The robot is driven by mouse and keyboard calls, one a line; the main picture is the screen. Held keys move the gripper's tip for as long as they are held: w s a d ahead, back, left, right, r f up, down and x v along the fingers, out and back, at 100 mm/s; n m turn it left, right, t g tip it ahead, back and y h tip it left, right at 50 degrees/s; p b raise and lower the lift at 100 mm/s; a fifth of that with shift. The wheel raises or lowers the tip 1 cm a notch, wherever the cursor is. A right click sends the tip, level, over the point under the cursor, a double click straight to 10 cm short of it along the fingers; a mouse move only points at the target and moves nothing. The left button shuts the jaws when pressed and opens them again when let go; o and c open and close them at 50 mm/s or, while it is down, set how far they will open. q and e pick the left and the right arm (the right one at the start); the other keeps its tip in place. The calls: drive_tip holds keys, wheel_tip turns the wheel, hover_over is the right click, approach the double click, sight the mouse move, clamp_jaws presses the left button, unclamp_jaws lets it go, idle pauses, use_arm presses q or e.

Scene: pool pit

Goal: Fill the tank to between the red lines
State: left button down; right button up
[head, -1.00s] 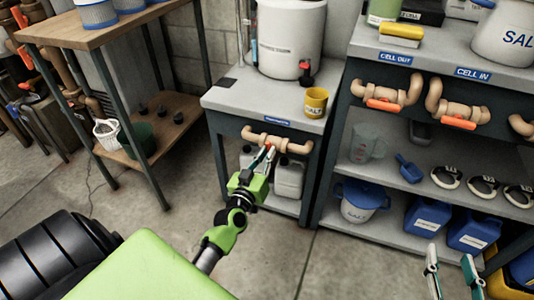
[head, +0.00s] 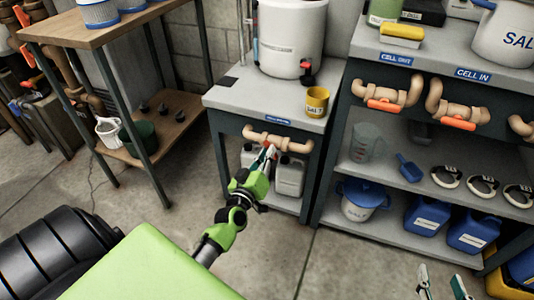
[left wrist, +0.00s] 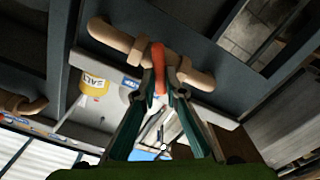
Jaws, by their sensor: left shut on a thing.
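The white tank (head: 290,38) stands on a small grey table (head: 232,98), with a dark tap with a red part (head: 307,72) at its lower right. A thin upright tube (head: 250,35) is left of the tank. I cannot make out red lines or a water level. A tan pipe valve (head: 297,146) is on the table's front. My left gripper (head: 268,153) is at this valve, its fingers shut on the orange valve handle (left wrist: 158,68), seen in the left wrist view between the fingertips (left wrist: 160,92). My right gripper (head: 443,284) is empty, its fingers apart, at the lower right.
The right-hand shelf has more valves (head: 385,95), a blue scoop (head: 408,168), a salt bucket (head: 360,200) and blue jugs (head: 472,232). Floor between the tables is clear.

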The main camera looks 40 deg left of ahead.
use_arm(q)
drive_tip(key=c, duration=2.1)
unclamp_jaws()
drive_tip(key=v, duration=1.2)
drive_tip(key=shift+s, duration=0.1)
